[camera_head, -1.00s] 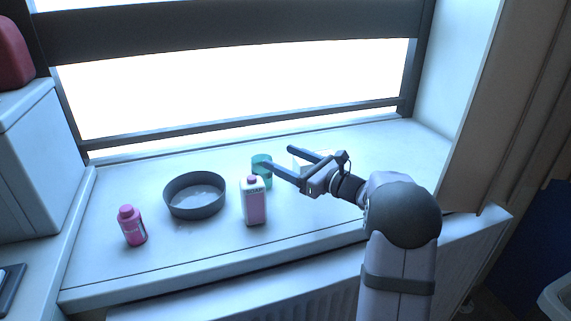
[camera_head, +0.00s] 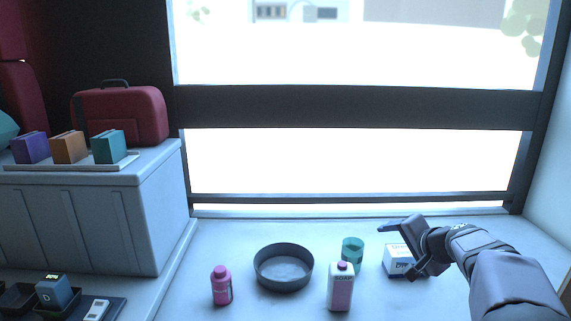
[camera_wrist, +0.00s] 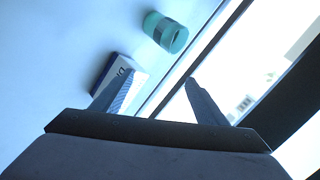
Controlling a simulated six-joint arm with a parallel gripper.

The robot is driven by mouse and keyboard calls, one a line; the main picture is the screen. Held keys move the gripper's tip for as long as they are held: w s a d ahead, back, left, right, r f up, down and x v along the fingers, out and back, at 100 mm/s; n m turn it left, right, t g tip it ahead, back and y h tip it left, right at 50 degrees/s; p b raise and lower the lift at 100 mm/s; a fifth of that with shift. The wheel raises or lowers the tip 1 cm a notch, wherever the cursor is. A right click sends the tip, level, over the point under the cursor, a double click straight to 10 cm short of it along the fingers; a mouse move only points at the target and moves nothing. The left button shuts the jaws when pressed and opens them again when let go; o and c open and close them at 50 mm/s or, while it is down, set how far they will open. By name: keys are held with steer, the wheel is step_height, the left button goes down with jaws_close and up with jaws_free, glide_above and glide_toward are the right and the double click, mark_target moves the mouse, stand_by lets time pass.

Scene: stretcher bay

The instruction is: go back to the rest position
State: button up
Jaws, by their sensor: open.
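The box (camera_wrist: 126,72) shows there beyond the left finger. A teal cup (camera_head: 352,251) stands on the sill left of the gripper; it also shows in the wrist view (camera_wrist: 166,33). The gripper hides part of the box.
On the sill (camera_head: 225,240) stand a pink bottle (camera_head: 222,286), a dark round basin (camera_head: 284,268) and a soap bottle (camera_head: 341,287). The window is behind. At left, a white cabinet (camera_head: 150,215) bears a red case (camera_head: 122,115) and several coloured boxes.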

steer(key=s+a+f+n+g, duration=0.2)
steer(key=s+n, duration=0.1)
steer(key=s, duration=0.2)
steer(key=s+a+f+n+g, duration=0.2)
steer(key=s+a+f+n, duration=0.1)
steer(key=s+n, duration=0.1)
steer(key=s+a+f+n+g, duration=0.1)
steer(key=s+a+f+n, duration=0.1)
steer(key=s, duration=0.4)
steer(key=shift+s+a+f+n+g+h, duration=0.15)
steer(key=shift+s+f+n+g+h, duration=0.2)
steer(key=shift+n, duration=0.45)
steer(key=s+a+g+p, duration=0.2)
steer(key=s+p, duration=0.4)
steer(key=s, duration=0.3)
steer(key=s+a+g+h+p, duration=0.1)
steer(key=s+a+g+p, duration=0.2)
steer(key=s+p, duration=0.3)
steer(key=s+a, duration=0.1)
steer(key=s, duration=0.3)
steer(key=shift+s+f+n, duration=0.25)
steer(key=shift+n, duration=0.15)
